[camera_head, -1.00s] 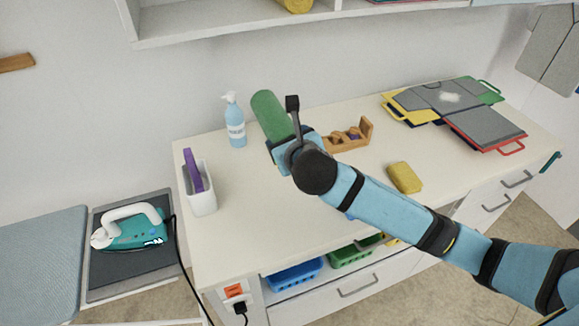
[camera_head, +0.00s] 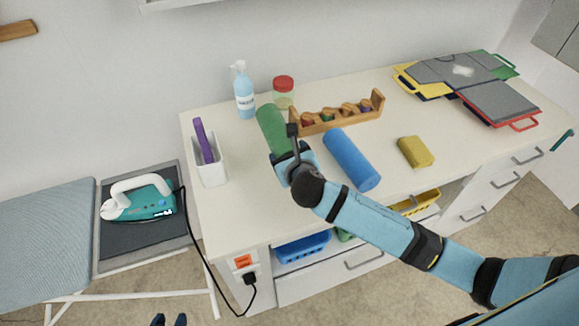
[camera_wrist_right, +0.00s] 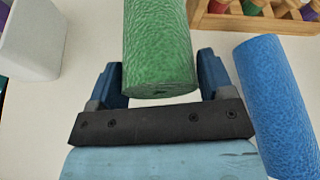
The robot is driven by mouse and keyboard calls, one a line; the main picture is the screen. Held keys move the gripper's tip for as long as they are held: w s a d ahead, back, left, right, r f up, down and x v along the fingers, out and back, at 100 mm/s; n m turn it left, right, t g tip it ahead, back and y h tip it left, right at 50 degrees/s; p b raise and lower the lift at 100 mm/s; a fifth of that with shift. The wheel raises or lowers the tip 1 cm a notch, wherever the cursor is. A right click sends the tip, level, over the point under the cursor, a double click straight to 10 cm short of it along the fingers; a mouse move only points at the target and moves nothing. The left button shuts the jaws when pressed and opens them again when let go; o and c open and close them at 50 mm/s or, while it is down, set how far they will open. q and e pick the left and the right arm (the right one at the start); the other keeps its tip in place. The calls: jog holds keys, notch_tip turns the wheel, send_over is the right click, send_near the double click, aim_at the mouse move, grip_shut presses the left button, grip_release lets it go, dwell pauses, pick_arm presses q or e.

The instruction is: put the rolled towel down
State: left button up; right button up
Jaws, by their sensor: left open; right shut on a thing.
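The green rolled towel (camera_head: 273,130) is in my right gripper (camera_head: 283,160), over the counter, left of a blue rolled towel (camera_head: 351,159). In the right wrist view the green towel (camera_wrist_right: 160,45) lies between the two blue fingers of the right gripper (camera_wrist_right: 162,82), its near end facing the palm. I cannot tell whether the towel touches the counter. My left gripper (camera_head: 169,320) shows only as two dark fingertips, apart and empty, at the bottom edge of the head view.
The white counter (camera_head: 240,205) holds a spray bottle (camera_head: 244,93), a red-lidded jar (camera_head: 283,92), a wooden rack (camera_head: 338,115), a yellow rolled cloth (camera_head: 415,152) and a white bin (camera_head: 208,165). Folders (camera_head: 465,80) lie at right. An iron (camera_head: 142,198) stands at left.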

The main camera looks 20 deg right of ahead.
jog(key=shift+f, duration=2.45)
jog(key=o, duration=1.1)
jog(key=shift+f, duration=0.15)
